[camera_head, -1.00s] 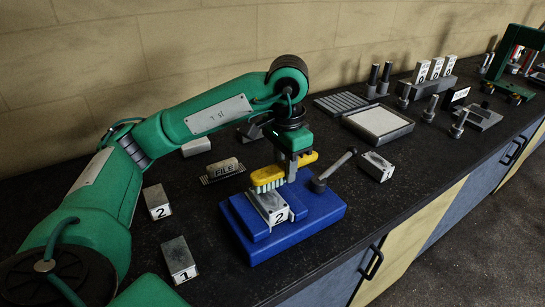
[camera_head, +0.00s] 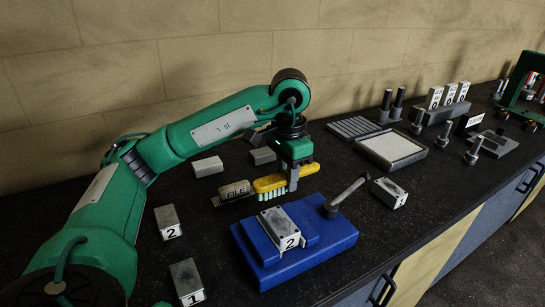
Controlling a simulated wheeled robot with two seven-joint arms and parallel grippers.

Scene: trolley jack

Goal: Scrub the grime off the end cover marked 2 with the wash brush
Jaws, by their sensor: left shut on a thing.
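A grey metal cover marked 2 (camera_head: 281,222) sits in a blue fixture (camera_head: 330,243), its top smudged dark. My left gripper (camera_head: 293,178) is shut on the yellow wash brush (camera_head: 270,183), which lies level with its pale bristles down. The bristles are just beyond the cover's far edge; I cannot tell whether they touch it. Another grey block marked 2 (camera_head: 167,219) lies on the bench to the left, with a block marked 1 (camera_head: 186,277) nearer. My right gripper is not in view.
A lever (camera_head: 350,192) rises at the fixture's right side. A grey block (camera_head: 389,192) lies right of the lever, and a pale-topped tray (camera_head: 392,148) stands farther back. The bench front is mostly clear.

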